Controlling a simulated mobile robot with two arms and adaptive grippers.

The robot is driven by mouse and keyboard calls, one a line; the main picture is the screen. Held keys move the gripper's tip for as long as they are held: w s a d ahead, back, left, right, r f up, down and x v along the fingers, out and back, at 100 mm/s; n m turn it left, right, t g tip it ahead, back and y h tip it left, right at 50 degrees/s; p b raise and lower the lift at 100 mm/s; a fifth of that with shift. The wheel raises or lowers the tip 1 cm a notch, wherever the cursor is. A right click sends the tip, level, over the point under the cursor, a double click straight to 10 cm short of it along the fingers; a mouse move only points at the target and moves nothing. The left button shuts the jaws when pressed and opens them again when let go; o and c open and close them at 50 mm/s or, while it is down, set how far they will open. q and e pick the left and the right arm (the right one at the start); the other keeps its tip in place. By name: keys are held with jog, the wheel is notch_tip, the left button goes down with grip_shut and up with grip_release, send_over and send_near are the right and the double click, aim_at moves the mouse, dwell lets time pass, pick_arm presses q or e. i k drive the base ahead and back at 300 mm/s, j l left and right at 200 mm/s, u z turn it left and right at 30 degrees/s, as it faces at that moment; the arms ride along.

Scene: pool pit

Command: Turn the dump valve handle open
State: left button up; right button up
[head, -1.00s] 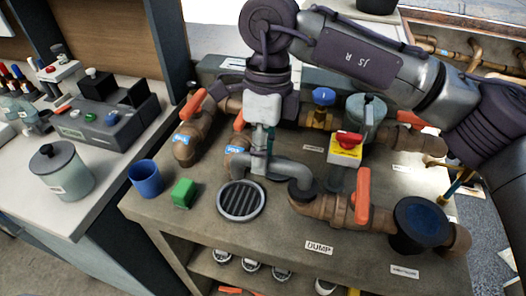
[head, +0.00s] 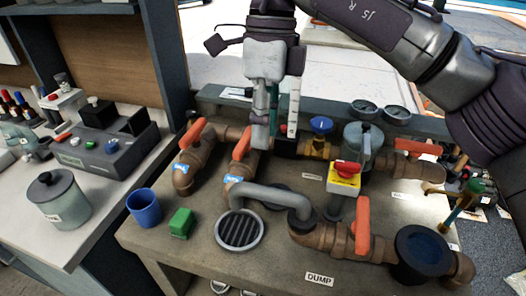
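The dump valve handle (head: 363,226) is an orange lever on the brown pipe near the front of the bench. It stands up in the picture, across the run of the pipe. A white DUMP label (head: 319,279) lies in front of it. My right gripper (head: 260,142) points down in front of the second orange valve handle (head: 242,143), left of and farther back than the dump handle and apart from it. Its fingers are seen edge-on, so their opening is unclear. My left gripper is out of view.
A yellow box with a red button (head: 345,175) stands just behind the dump handle. A grey pipe bends over a round drain grate (head: 240,231). A blue cup (head: 144,208) and green block (head: 181,223) stand at left. A dark-rimmed funnel (head: 422,251) is at right.

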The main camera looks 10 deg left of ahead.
aim_at(361, 228)
jog(key=k+l, duration=0.8)
jog(key=l, duration=0.15)
